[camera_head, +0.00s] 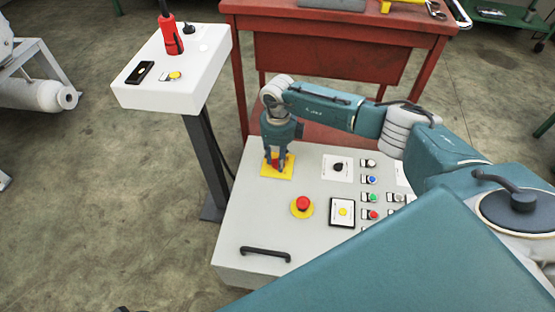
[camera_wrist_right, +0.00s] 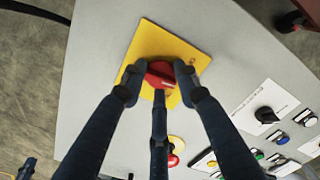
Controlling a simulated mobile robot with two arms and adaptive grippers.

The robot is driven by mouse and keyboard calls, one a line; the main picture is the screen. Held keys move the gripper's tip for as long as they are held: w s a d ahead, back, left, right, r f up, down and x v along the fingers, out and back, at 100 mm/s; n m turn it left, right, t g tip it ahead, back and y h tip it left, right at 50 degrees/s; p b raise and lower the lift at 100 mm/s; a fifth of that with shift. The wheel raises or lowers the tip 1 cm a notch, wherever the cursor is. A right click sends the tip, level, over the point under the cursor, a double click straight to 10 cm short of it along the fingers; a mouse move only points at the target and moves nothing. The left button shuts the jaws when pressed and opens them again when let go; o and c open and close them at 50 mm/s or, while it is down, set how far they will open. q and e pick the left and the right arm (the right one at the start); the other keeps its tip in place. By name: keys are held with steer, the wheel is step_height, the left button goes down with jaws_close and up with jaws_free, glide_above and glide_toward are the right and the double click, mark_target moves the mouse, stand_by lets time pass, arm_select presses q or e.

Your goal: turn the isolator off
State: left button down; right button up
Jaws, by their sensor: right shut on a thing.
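The isolator is a red rotary knob (camera_wrist_right: 160,75) on a yellow square plate (camera_wrist_right: 188,52), set in the grey control panel. In the head view the yellow plate (camera_head: 270,172) lies near the panel's upper left corner. My right gripper (camera_head: 276,158) points down over the plate, with its fingers around the red knob. In the right wrist view my right gripper (camera_wrist_right: 160,84) has its dark fingers shut on the knob, which they partly cover. The knob's exact angle is hard to read. My left gripper is not in view.
On the panel (camera_head: 234,232) are a red emergency button (camera_head: 303,204), a black rotary switch (camera_head: 338,167), several coloured buttons and a black handle (camera_head: 265,253). A white box on a post (camera_head: 175,85) stands to the left. A red workbench (camera_head: 335,55) stands behind.

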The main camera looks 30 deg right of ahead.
steer(key=n, duration=0.2)
steer(key=n+b, duration=0.1)
steer(key=shift+s+d+f+n, duration=0.15)
steer(key=shift+s+f+n, duration=0.2)
steer(key=shift+s+n, duration=0.05)
steer(key=shift+d+r+n+b, duration=0.15)
steer(key=shift+n+b, duration=0.2)
steer(key=shift+n, duration=0.95)
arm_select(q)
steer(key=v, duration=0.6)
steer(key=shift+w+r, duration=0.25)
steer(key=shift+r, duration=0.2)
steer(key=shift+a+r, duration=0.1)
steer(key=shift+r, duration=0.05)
arm_select(e)
steer(key=shift+w+d, duration=0.1)
steer(key=shift+d, duration=0.05)
steer(key=o, duration=1.1)
steer(key=shift+o, duration=0.2)
steer(key=shift+r, duration=0.1)
steer(key=shift+w, duration=0.1)
